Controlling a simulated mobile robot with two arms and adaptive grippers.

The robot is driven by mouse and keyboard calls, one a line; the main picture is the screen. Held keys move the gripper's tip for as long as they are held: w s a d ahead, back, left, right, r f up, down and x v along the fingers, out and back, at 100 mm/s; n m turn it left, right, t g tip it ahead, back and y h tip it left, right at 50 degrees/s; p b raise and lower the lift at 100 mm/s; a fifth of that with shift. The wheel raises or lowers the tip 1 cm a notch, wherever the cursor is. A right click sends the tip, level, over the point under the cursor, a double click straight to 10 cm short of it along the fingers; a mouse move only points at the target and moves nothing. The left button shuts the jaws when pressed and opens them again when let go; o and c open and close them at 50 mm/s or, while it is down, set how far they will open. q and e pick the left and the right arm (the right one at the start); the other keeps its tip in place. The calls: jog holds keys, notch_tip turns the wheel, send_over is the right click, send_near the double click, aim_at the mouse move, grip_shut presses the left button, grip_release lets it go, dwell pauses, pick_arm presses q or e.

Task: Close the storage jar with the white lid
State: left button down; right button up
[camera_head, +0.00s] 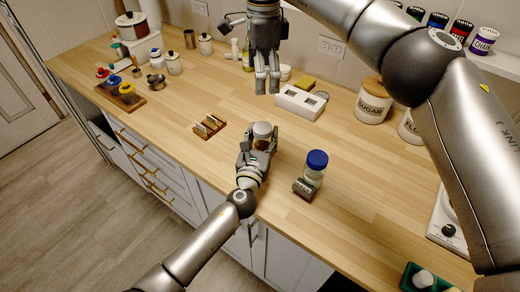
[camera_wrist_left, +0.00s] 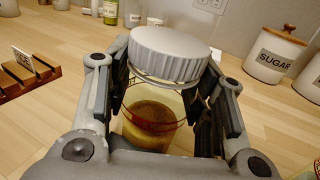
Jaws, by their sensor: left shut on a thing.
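The storage jar (camera_wrist_left: 152,122) is clear glass with brown contents and stands between the fingers of my left gripper (camera_head: 258,151). The left gripper is shut on the jar, one finger on each side. The white ribbed lid (camera_wrist_left: 170,52) is on top of the jar's mouth, and it also shows in the head view (camera_head: 262,129). It looks slightly tilted in the wrist view, and I cannot tell whether it is fully seated. My right gripper (camera_head: 267,84) hangs fingers down above the back of the counter, apart from the jar, with nothing visible between its fingers.
A blue-lidded jar (camera_head: 316,165) stands right of the held jar, with a small dark-grey object (camera_head: 303,188) before it. A wooden slotted holder (camera_head: 209,127) is to the left. A white box (camera_head: 300,103) and the sugar canister (camera_head: 373,103) stand behind.

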dwell(0.3)
pick_arm(q)
jog(key=c, duration=0.6)
grip_release()
jog(key=v, duration=1.2)
